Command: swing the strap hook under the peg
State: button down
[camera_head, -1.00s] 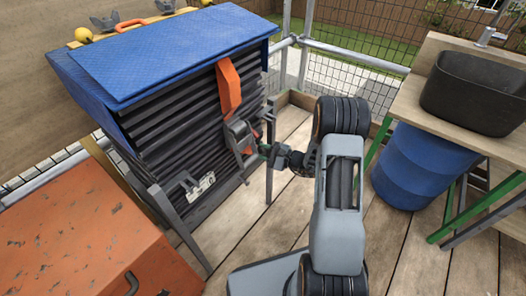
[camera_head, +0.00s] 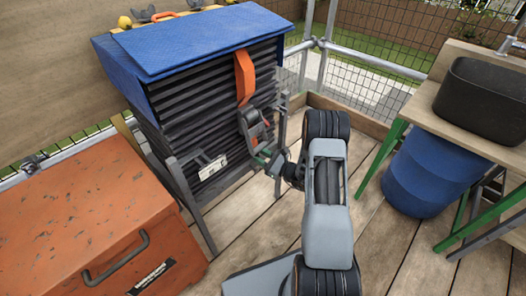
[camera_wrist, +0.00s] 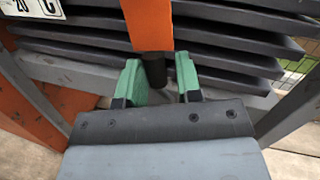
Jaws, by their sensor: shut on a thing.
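An orange strap (camera_head: 244,78) hangs from under the blue cover (camera_head: 195,42) down the front of a stack of dark tiles (camera_head: 200,108). A grey buckle-like part (camera_head: 252,122) is at its lower end. My gripper (camera_head: 266,154) is just below this part, at the stack's right front. In the wrist view, the strap (camera_wrist: 148,24) comes down to a dark round end (camera_wrist: 154,70), between the green fingers of my gripper (camera_wrist: 160,74). The gripper is shut on the strap hook, whose shape is mostly hidden. I cannot clearly make out the peg.
An orange metal chest (camera_head: 80,210) stands at the left front. A blue barrel (camera_head: 425,170) and a bench with a black basin (camera_head: 484,100) are on the right. Grey frame legs (camera_head: 190,205) stand beside the stack. Bare plank floor (camera_head: 385,240) lies between.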

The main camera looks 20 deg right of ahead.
jog(key=shift+s+a+f+m+t+p, duration=0.1)
jog(key=shift+s+a+m+t+p, duration=0.2)
jog(key=shift+a+m, duration=0.45)
jog(key=shift+s+a+f+m+t+p, duration=0.1)
jog(key=shift+s+a+m+t+p, duration=0.2)
jog(key=shift+a+m, duration=0.45)
jog(key=shift+s+d, duration=0.1)
jog(key=c, duration=1)
grip_release()
jog(key=shift+s+a, duration=0.1)
jog(key=shift+a, duration=0.15)
jog(key=shift+d, duration=0.25)
jog(key=p+v, duration=0.2)
jog(key=v, duration=1.1)
jog(key=shift+s+d, duration=0.25)
jog(key=shift+s, duration=0.05)
jog(key=shift+r, duration=0.1)
